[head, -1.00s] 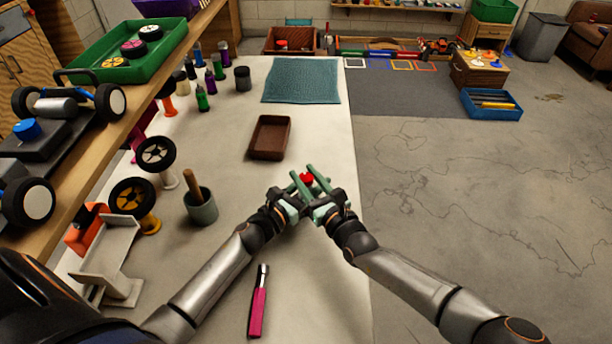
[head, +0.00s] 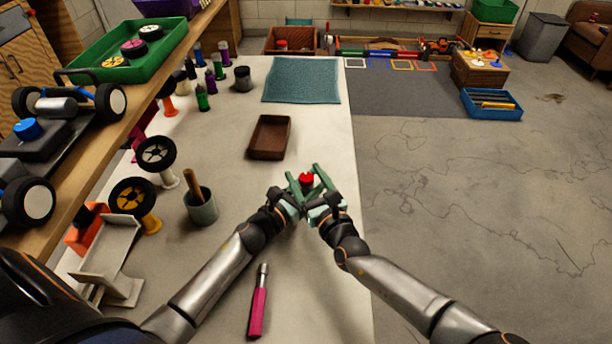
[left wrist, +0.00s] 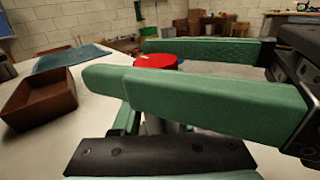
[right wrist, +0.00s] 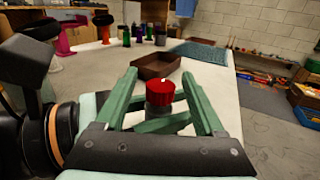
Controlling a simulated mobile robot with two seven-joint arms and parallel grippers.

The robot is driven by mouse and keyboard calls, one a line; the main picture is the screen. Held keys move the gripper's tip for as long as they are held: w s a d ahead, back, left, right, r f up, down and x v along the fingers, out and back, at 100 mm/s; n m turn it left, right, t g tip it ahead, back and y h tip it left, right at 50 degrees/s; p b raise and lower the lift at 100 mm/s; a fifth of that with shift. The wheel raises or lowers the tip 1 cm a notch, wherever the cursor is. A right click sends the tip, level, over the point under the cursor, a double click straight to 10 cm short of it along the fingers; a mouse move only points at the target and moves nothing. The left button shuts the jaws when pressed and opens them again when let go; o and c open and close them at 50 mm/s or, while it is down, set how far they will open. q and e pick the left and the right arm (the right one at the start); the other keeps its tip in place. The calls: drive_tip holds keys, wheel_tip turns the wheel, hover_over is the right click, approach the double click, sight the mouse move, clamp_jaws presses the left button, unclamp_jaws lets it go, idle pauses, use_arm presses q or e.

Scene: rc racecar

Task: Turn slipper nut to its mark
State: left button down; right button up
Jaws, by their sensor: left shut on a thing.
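The slipper nut (head: 306,179) is a red round knob on top of a grey cylindrical body (right wrist: 158,112). It also shows in the left wrist view (left wrist: 155,61) and the right wrist view (right wrist: 160,92). My left gripper (head: 298,193) is shut on the grey body below the nut; its grip is mostly hidden by the right fingers. My right gripper (right wrist: 160,78) is open, with one green finger on each side of the nut. Gaps show between the nut and these fingers. Any mark on the nut is too small to make out.
A brown tray (head: 270,153) lies ahead on the white table, with a teal mat (head: 301,82) beyond it. A pink-handled tool (head: 258,302) lies near the front. A grey cup (head: 202,209), wheels and bottles stand left. The table's right edge is close to my right arm.

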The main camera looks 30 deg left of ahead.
drive_tip(key=shift+n+g+y, duration=0.5)
drive_tip(key=shift+g, duration=0.2)
drive_tip(key=shift+w, duration=0.1)
drive_tip(key=shift+d+n+g, duration=0.1)
drive_tip(key=shift+n+g, duration=0.3)
drive_tip(key=shift+s+d+f, duration=0.2)
drive_tip(key=shift+s+d, duration=0.1)
drive_tip(key=shift+d, duration=0.05)
drive_tip(key=v, duration=1.1)
drive_tip(key=shift+d, duration=0.1)
drive_tip(key=shift+s+d+f, duration=0.35)
drive_tip(key=shift+s+d, duration=0.1)
drive_tip(key=shift+d, duration=0.25)
